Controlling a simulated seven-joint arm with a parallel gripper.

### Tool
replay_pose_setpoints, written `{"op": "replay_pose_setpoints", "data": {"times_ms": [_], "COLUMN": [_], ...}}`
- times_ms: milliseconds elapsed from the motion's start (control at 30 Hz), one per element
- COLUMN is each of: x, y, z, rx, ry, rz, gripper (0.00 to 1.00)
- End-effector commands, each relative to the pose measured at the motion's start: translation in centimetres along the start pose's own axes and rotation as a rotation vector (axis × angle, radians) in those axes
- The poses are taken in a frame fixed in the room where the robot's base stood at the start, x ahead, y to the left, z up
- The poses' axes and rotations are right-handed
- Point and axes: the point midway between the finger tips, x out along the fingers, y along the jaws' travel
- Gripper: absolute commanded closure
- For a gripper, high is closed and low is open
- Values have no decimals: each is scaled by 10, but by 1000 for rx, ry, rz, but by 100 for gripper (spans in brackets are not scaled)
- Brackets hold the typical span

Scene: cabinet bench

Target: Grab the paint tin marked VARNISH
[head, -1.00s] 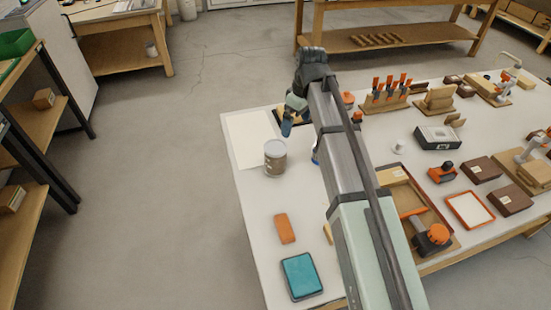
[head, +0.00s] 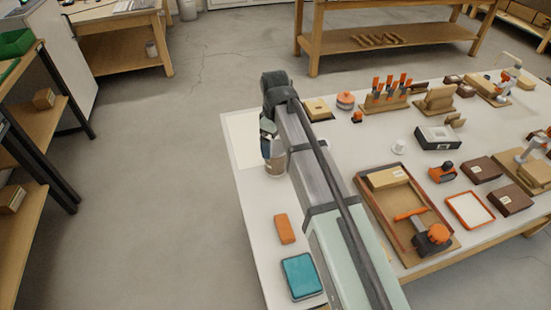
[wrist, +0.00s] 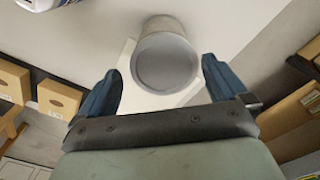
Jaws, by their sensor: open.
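A grey metal tin (head: 276,168) stands on the white bench near its left edge, partly covered by my gripper. In the wrist view the tin (wrist: 165,62) shows its plain round end, between and just beyond my fingertips; no marking is readable. My gripper (wrist: 162,85) is open, with one blue finger to each side of the tin and no clear contact. In the head view my gripper (head: 268,147) is at the tin's upper part. Part of another container (wrist: 42,4) with a printed label shows at the wrist view's top left edge; its lettering is unreadable.
An orange block (head: 284,229) and a teal box (head: 301,277) lie toward the bench's near left. A wooden tray (head: 442,216) with tools is right of my arm. A pale sheet (head: 238,130) lies at the far left corner. My arm hides part of the bench.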

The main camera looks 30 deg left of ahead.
Motion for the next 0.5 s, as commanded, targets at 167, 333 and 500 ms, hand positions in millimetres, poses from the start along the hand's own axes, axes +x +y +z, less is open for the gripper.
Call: {"op": "replay_pose_setpoints", "data": {"times_ms": [167, 333, 500], "x": [10, 15, 32], "y": [0, -1, -5], "z": [0, 1, 4], "rx": [0, 0, 0], "ry": [0, 0, -1], "rz": [-1, -1, -1], "gripper": [0, 0, 0]}}
